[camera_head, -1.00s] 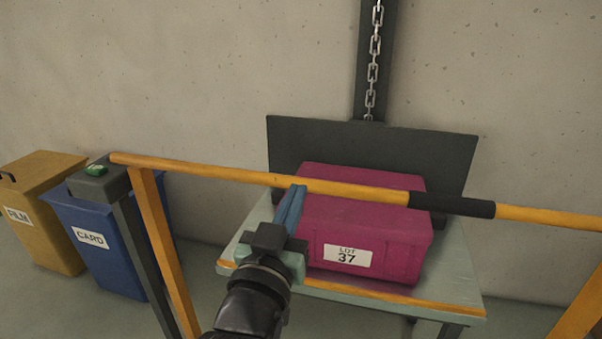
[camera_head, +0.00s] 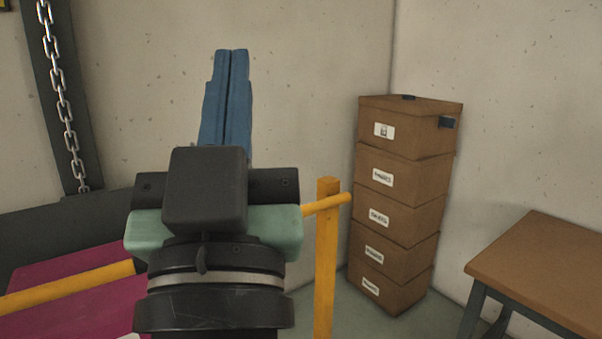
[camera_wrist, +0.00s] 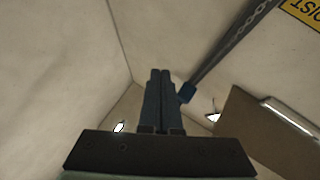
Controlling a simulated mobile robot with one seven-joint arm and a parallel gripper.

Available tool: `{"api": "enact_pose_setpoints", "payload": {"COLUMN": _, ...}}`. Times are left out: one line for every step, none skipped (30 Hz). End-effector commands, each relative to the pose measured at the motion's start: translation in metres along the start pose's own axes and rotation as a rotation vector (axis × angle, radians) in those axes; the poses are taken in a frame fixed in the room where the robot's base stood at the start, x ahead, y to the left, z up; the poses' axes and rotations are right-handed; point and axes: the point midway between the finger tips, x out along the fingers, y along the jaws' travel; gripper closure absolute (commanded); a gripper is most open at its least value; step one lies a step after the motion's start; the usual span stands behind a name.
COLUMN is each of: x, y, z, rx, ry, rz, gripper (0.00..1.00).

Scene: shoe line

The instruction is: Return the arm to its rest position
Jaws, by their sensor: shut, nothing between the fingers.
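My gripper (camera_head: 232,52) stands large in the middle of the head view, its blue fingers pointing up and pressed together with nothing between them. It hides part of the yellow rail and of the wall behind. In the wrist view my gripper (camera_wrist: 160,72) also shows shut and empty, with walls and ceiling beyond it. The magenta crate (camera_head: 60,275) is at the lower left of the head view, partly covered by the rail and cut off by the frame edge.
A yellow rail (camera_head: 70,287) crosses the lower left and meets a yellow post (camera_head: 326,250) right of my gripper. A stack of brown boxes (camera_head: 400,215) stands in the corner. A wooden table (camera_head: 545,265) is at the right. A chain (camera_head: 62,110) hangs at the left.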

Motion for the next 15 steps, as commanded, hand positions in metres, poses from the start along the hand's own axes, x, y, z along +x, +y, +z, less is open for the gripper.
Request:
{"api": "enact_pose_setpoints", "payload": {"x": 0.000, "y": 0.030, "z": -0.032, "rx": -0.040, "ry": 0.069, "rz": 0.050, "gripper": 1.00}}
{"api": "enact_pose_setpoints", "payload": {"x": -0.003, "y": 0.045, "z": -0.050, "rx": -0.063, "ry": 0.106, "rz": 0.074, "gripper": 1.00}}
{"api": "enact_pose_setpoints", "payload": {"x": -0.004, "y": 0.061, "z": -0.073, "rx": -0.092, "ry": 0.149, "rz": 0.102, "gripper": 1.00}}
{"api": "enact_pose_setpoints", "payload": {"x": 0.014, "y": 0.053, "z": -0.083, "rx": -0.079, "ry": 0.128, "rz": 0.085, "gripper": 1.00}}
{"api": "enact_pose_setpoints", "payload": {"x": 0.022, "y": 0.051, "z": -0.090, "rx": -0.076, "ry": 0.124, "rz": 0.082, "gripper": 1.00}}
{"api": "enact_pose_setpoints", "payload": {"x": 0.031, "y": 0.051, "z": -0.099, "rx": -0.075, "ry": 0.122, "rz": 0.082, "gripper": 1.00}}
{"api": "enact_pose_setpoints", "payload": {"x": 0.037, "y": 0.051, "z": -0.106, "rx": -0.075, "ry": 0.121, "rz": 0.082, "gripper": 1.00}}
{"api": "enact_pose_setpoints", "payload": {"x": 0.043, "y": 0.051, "z": -0.113, "rx": -0.075, "ry": 0.121, "rz": 0.082, "gripper": 1.00}}
{"api": "enact_pose_setpoints", "payload": {"x": 0.050, "y": 0.051, "z": -0.122, "rx": -0.074, "ry": 0.121, "rz": 0.082, "gripper": 1.00}}
{"api": "enact_pose_setpoints", "payload": {"x": 0.056, "y": 0.051, "z": -0.129, "rx": -0.074, "ry": 0.120, "rz": 0.082, "gripper": 1.00}}
{"api": "enact_pose_setpoints", "payload": {"x": 0.062, "y": 0.051, "z": -0.136, "rx": -0.074, "ry": 0.120, "rz": 0.081, "gripper": 1.00}}
{"api": "enact_pose_setpoints", "payload": {"x": 0.070, "y": 0.051, "z": -0.145, "rx": -0.073, "ry": 0.119, "rz": 0.081, "gripper": 1.00}}
{"api": "enact_pose_setpoints", "payload": {"x": 0.075, "y": 0.051, "z": -0.151, "rx": -0.073, "ry": 0.119, "rz": 0.081, "gripper": 1.00}}
{"api": "enact_pose_setpoints", "payload": {"x": 0.081, "y": 0.051, "z": -0.158, "rx": -0.073, "ry": 0.119, "rz": 0.081, "gripper": 1.00}}
{"api": "enact_pose_setpoints", "payload": {"x": 0.088, "y": 0.050, "z": -0.166, "rx": -0.073, "ry": 0.119, "rz": 0.080, "gripper": 1.00}}
